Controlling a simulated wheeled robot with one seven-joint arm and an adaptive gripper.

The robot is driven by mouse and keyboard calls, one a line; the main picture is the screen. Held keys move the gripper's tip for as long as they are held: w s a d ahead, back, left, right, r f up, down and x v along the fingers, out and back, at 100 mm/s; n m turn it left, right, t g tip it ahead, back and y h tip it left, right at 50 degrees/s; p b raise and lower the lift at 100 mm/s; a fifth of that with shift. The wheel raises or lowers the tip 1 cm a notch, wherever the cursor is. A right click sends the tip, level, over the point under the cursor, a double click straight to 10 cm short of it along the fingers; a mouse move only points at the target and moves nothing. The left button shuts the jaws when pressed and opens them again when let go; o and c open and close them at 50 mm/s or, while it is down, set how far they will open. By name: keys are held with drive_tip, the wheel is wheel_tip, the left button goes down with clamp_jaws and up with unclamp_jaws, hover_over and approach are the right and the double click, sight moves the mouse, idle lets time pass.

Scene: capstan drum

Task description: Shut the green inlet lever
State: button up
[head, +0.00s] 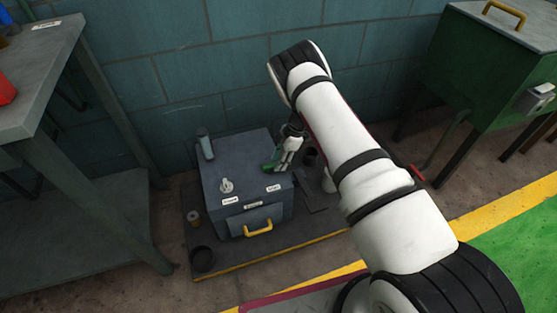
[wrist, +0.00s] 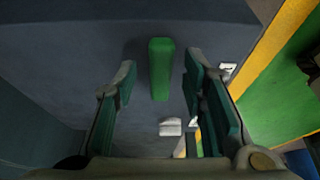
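The green inlet lever (wrist: 161,68) shows in the wrist view as an upright green bar over the blue-grey box top. It lies between and beyond the two fingers of my gripper (wrist: 158,85), which are apart with teal pads. I see no contact between the pads and the lever. In the head view, my gripper (head: 285,157) is low over the right side of the blue-grey box (head: 230,160). A green part (head: 271,166) shows beside the fingers there, and the fingers partly hide that spot.
The box carries a pale knob (head: 226,185), a grey cylinder (head: 205,145), small labels and a yellow drawer handle (head: 258,229). A dark cup (head: 203,259) and small can (head: 193,217) stand to its left. A grey bench (head: 40,75) is left; a green cabinet (head: 495,65) is right.

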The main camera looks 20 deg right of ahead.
drive_tip(key=v, duration=1.2)
drive_tip(key=shift+a, duration=0.1)
